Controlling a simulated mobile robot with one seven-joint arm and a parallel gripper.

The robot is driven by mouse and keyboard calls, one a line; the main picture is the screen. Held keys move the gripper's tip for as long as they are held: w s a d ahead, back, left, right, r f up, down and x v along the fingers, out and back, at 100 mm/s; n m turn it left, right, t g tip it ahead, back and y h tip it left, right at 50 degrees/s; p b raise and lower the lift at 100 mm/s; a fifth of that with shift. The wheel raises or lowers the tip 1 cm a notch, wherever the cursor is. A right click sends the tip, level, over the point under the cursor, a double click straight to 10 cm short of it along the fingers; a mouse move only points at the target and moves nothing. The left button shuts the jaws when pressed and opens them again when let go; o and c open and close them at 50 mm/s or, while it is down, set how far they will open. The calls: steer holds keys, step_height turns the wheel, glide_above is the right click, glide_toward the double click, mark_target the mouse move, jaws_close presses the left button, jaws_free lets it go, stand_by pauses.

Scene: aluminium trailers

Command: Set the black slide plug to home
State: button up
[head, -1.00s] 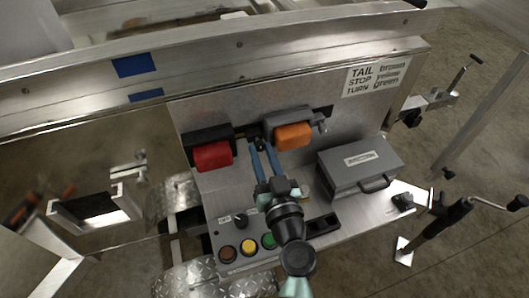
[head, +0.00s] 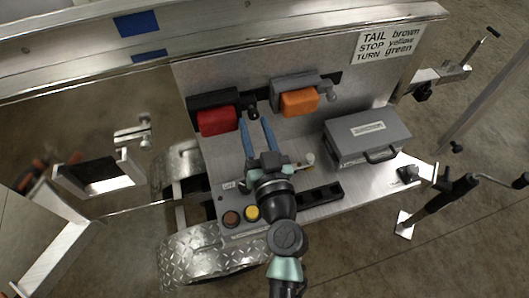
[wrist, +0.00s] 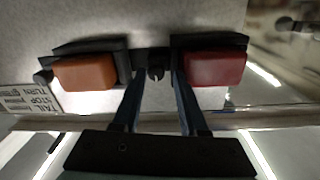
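The black slide plug (head: 213,99) is a black housing with a red block (head: 218,122) on its front. It sits on the left part of a dark rail on the upright metal panel. Its small black knob (wrist: 155,73) shows in the wrist view, beside the red block (wrist: 215,68). My gripper (head: 254,121) is open, with two blue fingers pointing at the panel just right of the red block. In the wrist view, my gripper (wrist: 157,80) has one finger on each side of the knob. I cannot tell whether they touch it or how deep they reach.
A grey slide (head: 295,80) with an orange block (head: 299,102) shares the rail to the right. A grey case (head: 366,136) stands right on the shelf. Coloured buttons (head: 252,213) and a black switch block (head: 320,195) lie near my arm. A label plate (head: 388,43) is at upper right.

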steer(key=b+v, duration=0.3)
steer(key=v, duration=0.8)
steer(key=shift+s, duration=0.35)
steer(key=shift+d, duration=0.1)
